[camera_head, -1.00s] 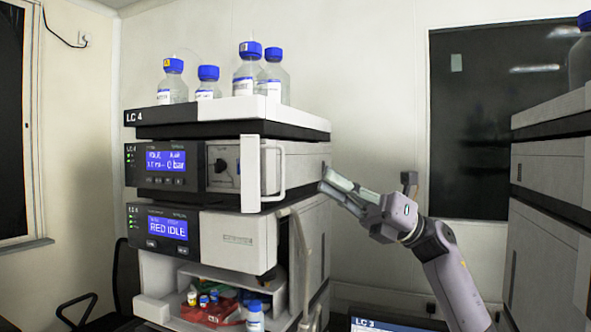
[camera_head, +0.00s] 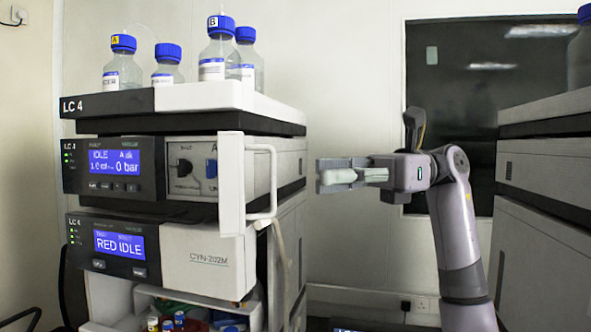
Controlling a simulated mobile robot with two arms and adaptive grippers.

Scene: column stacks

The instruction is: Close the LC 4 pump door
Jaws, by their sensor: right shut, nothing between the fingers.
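The LC 4 stack fills the left half of the head view. Its pump module (camera_head: 100,169) has a blue display reading IDLE and 0 bar. The pump door (camera_head: 231,185) is a white panel standing open, swung out toward me on the right side, with a white loop handle (camera_head: 272,190) on its right. The pump front with a dark knob shows behind it. My right gripper (camera_head: 319,176) is shut and empty, right of the handle and apart from it, fingers pointing left. My left gripper is not in view.
Several blue-capped bottles (camera_head: 219,55) stand on the white top tray (camera_head: 204,97). A lower module (camera_head: 195,258) reads RED IDLE. A hose (camera_head: 279,255) hangs below the handle. Another stack (camera_head: 543,165) stands at the right edge.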

